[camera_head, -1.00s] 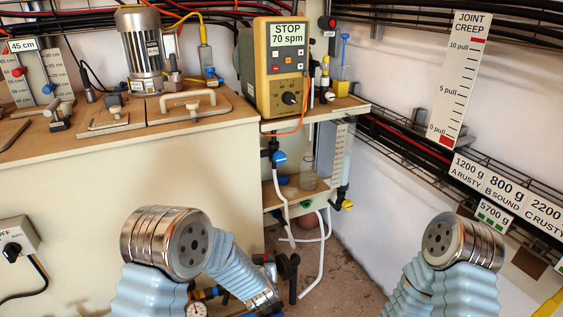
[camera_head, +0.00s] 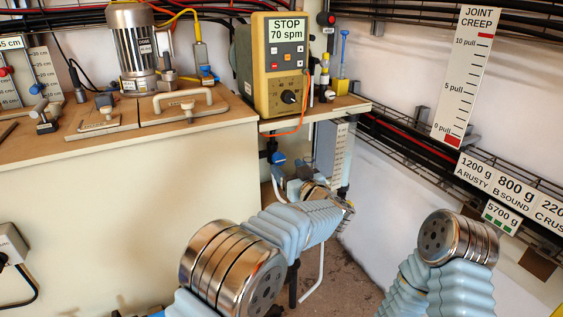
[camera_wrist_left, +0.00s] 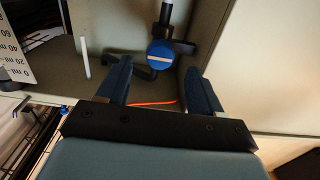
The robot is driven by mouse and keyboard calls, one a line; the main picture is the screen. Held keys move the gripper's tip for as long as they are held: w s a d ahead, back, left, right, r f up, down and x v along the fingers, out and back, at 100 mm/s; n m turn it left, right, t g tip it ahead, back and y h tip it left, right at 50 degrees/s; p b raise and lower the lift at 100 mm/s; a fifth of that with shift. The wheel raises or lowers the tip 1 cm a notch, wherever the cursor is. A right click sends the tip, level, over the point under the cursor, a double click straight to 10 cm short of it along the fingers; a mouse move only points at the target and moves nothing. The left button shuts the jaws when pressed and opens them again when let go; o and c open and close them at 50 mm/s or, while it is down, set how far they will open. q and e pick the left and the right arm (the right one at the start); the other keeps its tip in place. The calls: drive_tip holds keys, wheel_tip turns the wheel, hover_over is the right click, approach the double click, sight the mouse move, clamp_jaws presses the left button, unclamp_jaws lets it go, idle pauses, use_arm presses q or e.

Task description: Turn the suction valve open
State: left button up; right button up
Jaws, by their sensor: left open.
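A blue round valve handle (camera_head: 278,158) sits on a dark pipe below the pump's shelf in the head view. In the left wrist view the blue handle (camera_wrist_left: 160,54) shows face-on with a pale stripe across it. No label shows that names it. My left gripper (camera_wrist_left: 159,76) is open, with one dark blue finger on each side of the handle's line. The handle appears just beyond the fingertips, and I see no contact. In the head view my left arm reaches toward the shelf and its wrist hides much of what is below the valve. My right gripper is out of view.
The yellow pump box (camera_head: 281,68) reading "STOP 70 spm" stands on the shelf above the valve. An orange cable (camera_wrist_left: 153,102) runs near the fingers. A graduated scale plate (camera_wrist_left: 16,48) and a pale rod (camera_wrist_left: 85,57) stand to one side. A white hose (camera_head: 316,275) hangs below.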

sight(281, 160)
use_arm(q)
drive_tip(key=shift+x, duration=2.4)
drive_tip(key=shift+c, duration=0.5)
drive_tip(key=c, duration=1)
